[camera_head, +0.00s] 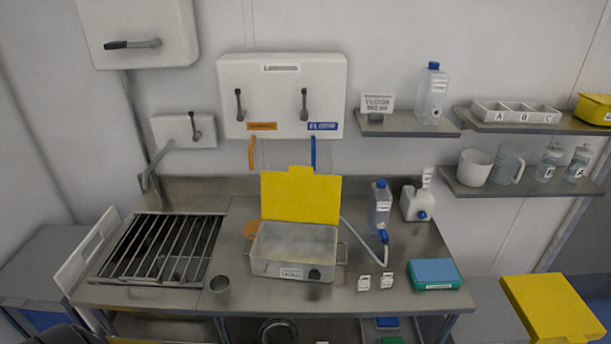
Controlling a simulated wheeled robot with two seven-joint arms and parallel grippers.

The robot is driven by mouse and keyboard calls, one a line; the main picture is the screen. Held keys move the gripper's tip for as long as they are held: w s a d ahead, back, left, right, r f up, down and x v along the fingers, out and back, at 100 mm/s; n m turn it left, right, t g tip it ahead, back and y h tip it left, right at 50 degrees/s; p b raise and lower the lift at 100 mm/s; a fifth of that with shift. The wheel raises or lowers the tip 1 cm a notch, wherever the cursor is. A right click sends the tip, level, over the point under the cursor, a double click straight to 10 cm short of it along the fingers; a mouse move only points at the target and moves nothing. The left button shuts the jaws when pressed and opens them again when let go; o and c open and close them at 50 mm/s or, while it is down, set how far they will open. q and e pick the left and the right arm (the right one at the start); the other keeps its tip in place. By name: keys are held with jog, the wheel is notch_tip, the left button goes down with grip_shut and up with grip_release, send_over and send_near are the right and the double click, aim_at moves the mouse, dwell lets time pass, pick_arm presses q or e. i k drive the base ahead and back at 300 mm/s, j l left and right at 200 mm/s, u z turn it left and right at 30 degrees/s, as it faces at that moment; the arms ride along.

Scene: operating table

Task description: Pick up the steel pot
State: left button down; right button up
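No gripper of mine shows in the head view. A round dark metal rim (279,324) shows on the shelf under the steel table, cut off by the bottom edge; it looks like a pot, but I cannot tell for sure. A rectangular steel container (262,269) with side handles and a label stands on the table, with pale contents and a yellow panel (300,197) upright behind it.
A barred grate (160,250) fills the table's left side. A clear bottle (381,205), a white container (417,203) and a blue-topped box (434,273) stand on the right. Wall shelves (520,187) hold jugs and bottles. A yellow box (550,305) is at the lower right.

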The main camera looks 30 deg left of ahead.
aim_at(220, 285)
jog(key=u, duration=1.65)
